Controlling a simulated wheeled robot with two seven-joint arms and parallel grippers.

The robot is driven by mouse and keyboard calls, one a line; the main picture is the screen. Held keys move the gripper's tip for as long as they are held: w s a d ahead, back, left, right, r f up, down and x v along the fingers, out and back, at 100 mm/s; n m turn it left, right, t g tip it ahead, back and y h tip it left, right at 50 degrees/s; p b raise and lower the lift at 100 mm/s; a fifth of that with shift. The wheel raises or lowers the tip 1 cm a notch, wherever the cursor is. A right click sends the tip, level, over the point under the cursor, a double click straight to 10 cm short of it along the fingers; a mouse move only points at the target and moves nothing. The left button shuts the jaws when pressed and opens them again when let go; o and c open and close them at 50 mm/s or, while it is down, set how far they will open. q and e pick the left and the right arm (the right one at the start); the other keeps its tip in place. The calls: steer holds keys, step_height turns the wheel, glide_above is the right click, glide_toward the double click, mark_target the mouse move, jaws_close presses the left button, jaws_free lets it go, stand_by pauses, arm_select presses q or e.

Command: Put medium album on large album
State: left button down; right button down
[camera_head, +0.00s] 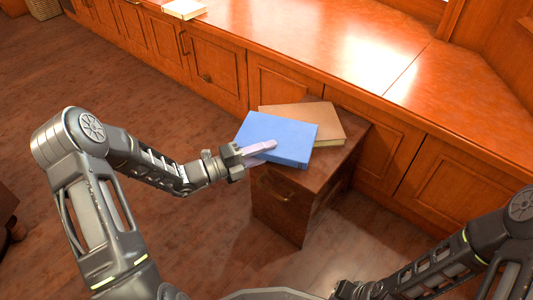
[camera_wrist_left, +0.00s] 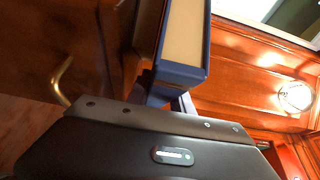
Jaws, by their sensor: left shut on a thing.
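A blue album (camera_head: 284,138) is held at its near left edge by my left gripper (camera_head: 262,148). It overlaps a tan album (camera_head: 322,115) that lies on a small wooden cabinet (camera_head: 318,183). I cannot tell whether the blue album touches the tan one or is held just above it. In the left wrist view, the blue album (camera_wrist_left: 184,42) shows its blue cover edges and cream page block close to the gripper. My right gripper (camera_head: 343,290) is low at the bottom edge, only partly visible and away from the albums.
A long wooden counter (camera_head: 290,45) with panelled doors runs behind the small cabinet. A pale book (camera_head: 184,8) lies on its far left part. A basket (camera_head: 43,8) stands at the top left. The wooden floor (camera_head: 170,110) left of the cabinet is clear.

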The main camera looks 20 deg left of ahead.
arm_select(q)
steer(key=c, duration=1.1)
jaws_free()
steer(key=shift+r, duration=0.15)
steer(key=p+v, duration=0.4)
steer(key=v, duration=0.8)
steer(key=shift+p, duration=0.4)
